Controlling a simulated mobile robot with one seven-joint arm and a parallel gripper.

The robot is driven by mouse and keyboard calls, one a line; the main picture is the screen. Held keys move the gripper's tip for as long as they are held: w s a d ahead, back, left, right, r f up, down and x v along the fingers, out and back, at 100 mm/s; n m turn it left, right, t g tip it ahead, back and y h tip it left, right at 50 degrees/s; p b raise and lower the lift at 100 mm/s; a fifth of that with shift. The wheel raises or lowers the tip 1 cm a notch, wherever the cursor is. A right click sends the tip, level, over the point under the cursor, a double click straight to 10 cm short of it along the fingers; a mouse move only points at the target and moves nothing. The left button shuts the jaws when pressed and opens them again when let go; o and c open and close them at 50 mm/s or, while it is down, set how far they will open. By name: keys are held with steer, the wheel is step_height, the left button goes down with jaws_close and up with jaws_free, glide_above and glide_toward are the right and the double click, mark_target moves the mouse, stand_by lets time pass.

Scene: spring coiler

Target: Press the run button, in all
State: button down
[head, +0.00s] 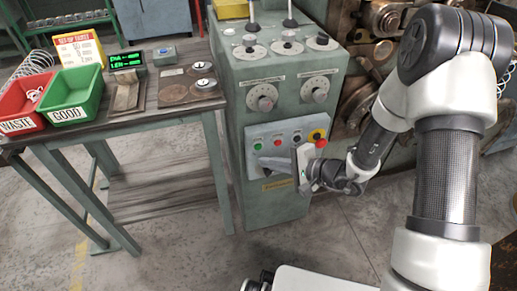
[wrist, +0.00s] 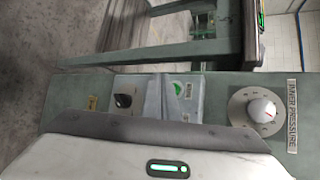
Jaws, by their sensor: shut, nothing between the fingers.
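The grey-blue control panel (head: 251,136) is on the front of the green machine cabinet. A green button (head: 257,146), taken as the run button, sits at its left. A red button (head: 277,142) is beside it, and a red mushroom button on yellow (head: 317,136) is at the right end. My gripper (head: 262,163) is shut and empty, in front of the panel just below the green button in the head view. The green button also shows in the wrist view (wrist: 177,86), partly hidden beside the fingers. Contact with the panel cannot be told.
Above the panel are two dials (head: 262,97) and several knobs and levers. Left stands a bench (head: 130,122) with a red waste bin (head: 18,103), a green good bin (head: 75,92) and a green-lit display (head: 126,61).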

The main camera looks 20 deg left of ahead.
steer(key=shift+s+d+b, duration=0.15)
steer(key=shift+s+d, duration=0.2)
steer(key=shift+s, duration=0.2)
steer(key=shift+s+d+b, duration=0.15)
steer(key=shift+s+d, duration=0.15)
steer(key=shift+s, duration=0.2)
steer(key=s+d+r+n+g+h, duration=0.1)
steer(key=s+d+r+n+g, duration=0.15)
steer(key=s+r, duration=0.4)
steer(key=s+d+r+n+g+h, duration=0.1)
steer(key=s+r+n+g, duration=0.2)
steer(key=r, duration=0.6)
steer(key=s+d+r+n+t+h, duration=0.1)
steer(key=s+d+r+t+h, duration=0.2)
steer(key=d, duration=0.4)
steer(key=s+d+r+t+h, duration=0.1)
steer(key=d+r+t+h, duration=0.1)
steer(key=d+r+h, duration=0.35)
steer(key=s+d+r+n+t+h, duration=0.1)
steer(key=s+d+r+t+h, duration=0.15)
steer(key=d, duration=0.65)
step_height(320, 180, up, 24)
steer(key=p, duration=2.4)
steer(key=shift+g+y, duration=0.3)
steer(key=shift+y, duration=0.1)
